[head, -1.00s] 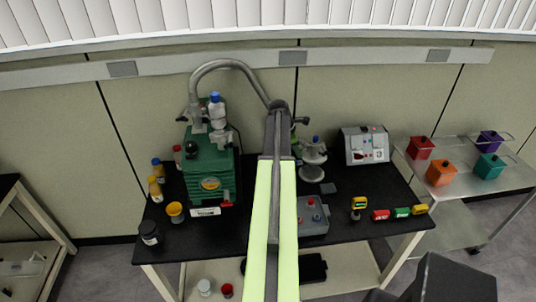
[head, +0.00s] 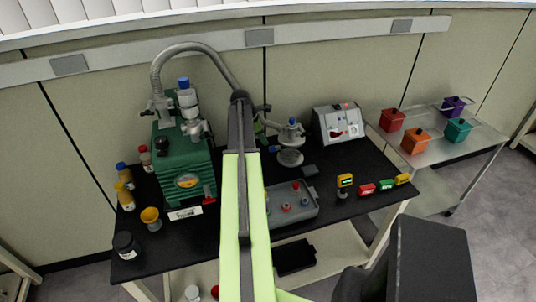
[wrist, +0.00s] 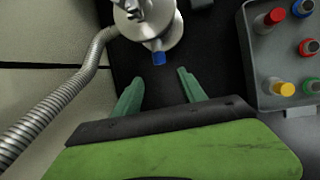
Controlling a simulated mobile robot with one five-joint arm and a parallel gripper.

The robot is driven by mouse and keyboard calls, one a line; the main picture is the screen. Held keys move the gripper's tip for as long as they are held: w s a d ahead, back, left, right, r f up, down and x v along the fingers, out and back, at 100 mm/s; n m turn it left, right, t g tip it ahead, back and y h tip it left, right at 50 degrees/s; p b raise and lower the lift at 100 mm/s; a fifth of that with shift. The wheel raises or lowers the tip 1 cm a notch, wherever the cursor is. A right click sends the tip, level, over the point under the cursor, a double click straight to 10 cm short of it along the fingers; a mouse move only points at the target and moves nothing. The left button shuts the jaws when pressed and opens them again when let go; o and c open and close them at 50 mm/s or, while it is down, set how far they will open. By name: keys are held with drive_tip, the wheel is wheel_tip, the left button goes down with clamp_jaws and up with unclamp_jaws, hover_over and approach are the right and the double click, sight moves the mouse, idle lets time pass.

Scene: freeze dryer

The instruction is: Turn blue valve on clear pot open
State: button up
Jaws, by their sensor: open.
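The blue valve (wrist: 159,58) sticks out from the rim of the pot (wrist: 150,25) in the wrist view. My gripper (wrist: 161,80) is open, its two green fingers apart, with the valve just beyond the fingertips and roughly centred between them. Nothing is held. In the head view the pot (head: 290,142) stands on the black table behind my arm, with the blue valve (head: 273,149) on its left side. My gripper in the head view is mostly hidden behind my arm. The wrist view cuts off the pot's top.
A ribbed hose (wrist: 68,95) runs along the left of the wrist view. A grey tray (wrist: 255,75) with coloured caps lies on the right. In the head view a green pump (head: 185,170) stands left of my arm, and a grey control box (head: 338,123) stands right of the pot.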

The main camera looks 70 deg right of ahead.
sight(270, 148)
drive_tip(key=b+x, duration=0.7)
drive_tip(key=x, duration=0.3)
drive_tip(key=shift+w+f+b, duration=0.1)
drive_tip(key=shift+b, duration=0.25)
